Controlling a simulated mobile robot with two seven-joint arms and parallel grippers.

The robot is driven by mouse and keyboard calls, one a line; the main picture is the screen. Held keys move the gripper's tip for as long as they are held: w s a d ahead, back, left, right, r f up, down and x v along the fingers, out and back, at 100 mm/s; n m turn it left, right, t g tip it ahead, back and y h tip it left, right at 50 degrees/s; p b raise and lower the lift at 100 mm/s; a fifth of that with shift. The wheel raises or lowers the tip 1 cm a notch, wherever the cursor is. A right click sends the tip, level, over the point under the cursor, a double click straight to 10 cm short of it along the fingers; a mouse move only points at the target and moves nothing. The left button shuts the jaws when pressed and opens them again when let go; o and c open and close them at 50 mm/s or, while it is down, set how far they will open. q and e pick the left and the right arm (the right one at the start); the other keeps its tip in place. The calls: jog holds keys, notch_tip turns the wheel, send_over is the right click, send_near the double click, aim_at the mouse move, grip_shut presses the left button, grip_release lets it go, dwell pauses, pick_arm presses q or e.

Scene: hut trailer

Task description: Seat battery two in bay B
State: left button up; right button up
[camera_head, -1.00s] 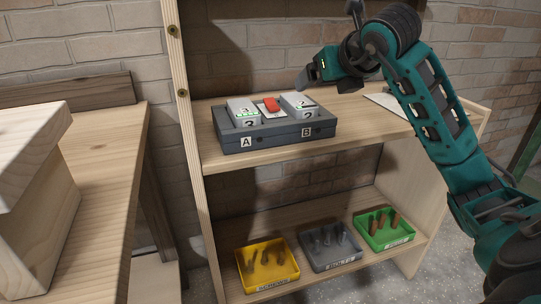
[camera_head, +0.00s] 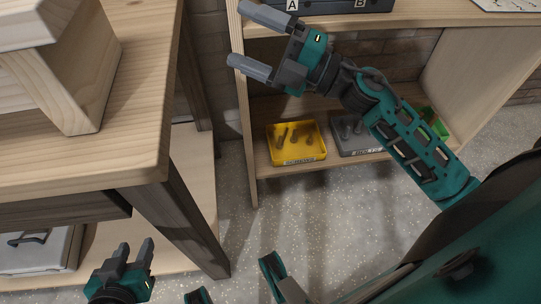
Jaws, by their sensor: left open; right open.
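The dark charger (camera_head: 325,7) shows only as a strip of its front face at the top edge, with labels A and B. Its bays and any batteries in them are out of view. My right gripper (camera_head: 252,42) is open and empty, in front of the shelf unit and below and left of the charger, apart from it. My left gripper (camera_head: 136,252) is open and empty, low at the bottom left, beside the wooden table's leg and far from the charger.
A wooden table (camera_head: 130,150) with a wooden block (camera_head: 60,80) stands at the left. A yellow tray (camera_head: 297,158), a grey tray (camera_head: 358,150) and a partly hidden green tray (camera_head: 434,122) are on the lower shelf. Speckled floor (camera_head: 310,225) is open in the middle.

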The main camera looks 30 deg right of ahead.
notch_tip(320, 180, down, 15)
jog(key=s+d+m+t+h, duration=0.25)
jog(key=m+h, duration=0.85)
jog(key=m, duration=0.7)
jog(key=s+a+f+m+g, duration=0.2)
jog(key=s+f+m+g, duration=0.1)
jog(key=f, duration=0.3)
jog(key=s+a+f+m+g+h, duration=0.1)
jog(key=s+a+f+m+g, duration=0.2)
jog(key=s+f, duration=0.2)
notch_tip(320, 180, down, 2)
jog(key=shift+s+f, duration=0.25)
jog(key=shift+s, duration=0.15)
jog(key=shift+s+g, duration=0.1)
jog(key=shift+g, duration=0.15)
